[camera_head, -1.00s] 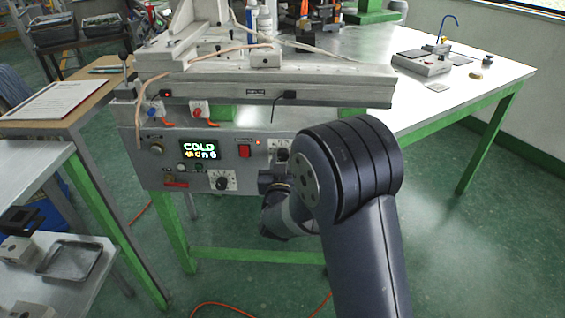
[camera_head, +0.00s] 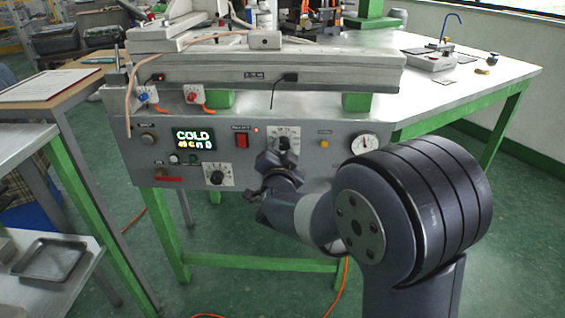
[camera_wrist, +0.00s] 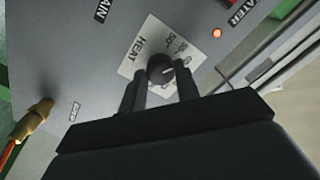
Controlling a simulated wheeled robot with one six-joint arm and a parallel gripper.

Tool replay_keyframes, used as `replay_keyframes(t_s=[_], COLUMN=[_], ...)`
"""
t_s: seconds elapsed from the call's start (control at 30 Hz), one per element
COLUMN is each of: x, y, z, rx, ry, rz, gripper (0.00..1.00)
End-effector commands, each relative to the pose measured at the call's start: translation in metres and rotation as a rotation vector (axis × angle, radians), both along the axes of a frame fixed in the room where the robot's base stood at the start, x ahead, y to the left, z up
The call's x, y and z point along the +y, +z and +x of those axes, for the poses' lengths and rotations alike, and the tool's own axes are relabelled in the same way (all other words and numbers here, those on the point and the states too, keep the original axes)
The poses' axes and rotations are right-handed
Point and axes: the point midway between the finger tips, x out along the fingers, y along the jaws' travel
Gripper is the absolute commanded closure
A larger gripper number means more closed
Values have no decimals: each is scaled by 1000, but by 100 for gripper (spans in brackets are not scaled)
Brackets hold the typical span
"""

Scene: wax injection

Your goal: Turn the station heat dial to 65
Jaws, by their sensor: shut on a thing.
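The heat dial is a dark round knob (camera_wrist: 158,66) on a white scale plate marked HEAT (camera_wrist: 133,58) in the wrist view. A pale pointer line shows on the knob; the number it meets is too small to read. My gripper (camera_wrist: 161,76) is shut on the knob, one finger on each side. In the head view my gripper (camera_head: 273,163) is at the panel, and the scale plate (camera_head: 287,132) shows above it, with the knob mostly hidden. The station display (camera_head: 194,139) reads COLD above a smaller unclear line.
A second dial (camera_head: 216,178) sits lower left on the panel. A red switch (camera_head: 241,140) with a lit red lamp (camera_head: 257,129) is left of my gripper. A yellow button (camera_head: 324,143) and round gauge (camera_head: 364,146) are to its right. A brass fitting (camera_wrist: 33,121) shows in the wrist view.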

Motion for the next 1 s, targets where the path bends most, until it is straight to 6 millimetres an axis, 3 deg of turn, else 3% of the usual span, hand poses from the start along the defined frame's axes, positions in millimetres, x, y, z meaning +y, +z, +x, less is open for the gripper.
replay_keyframes(t_s=[0.6,1.0], x=[0,0], y=[-4,-1], z=[0,0], rx=[-9,-11], ry=[0,0], rz=[567,783], gripper=[92,92])
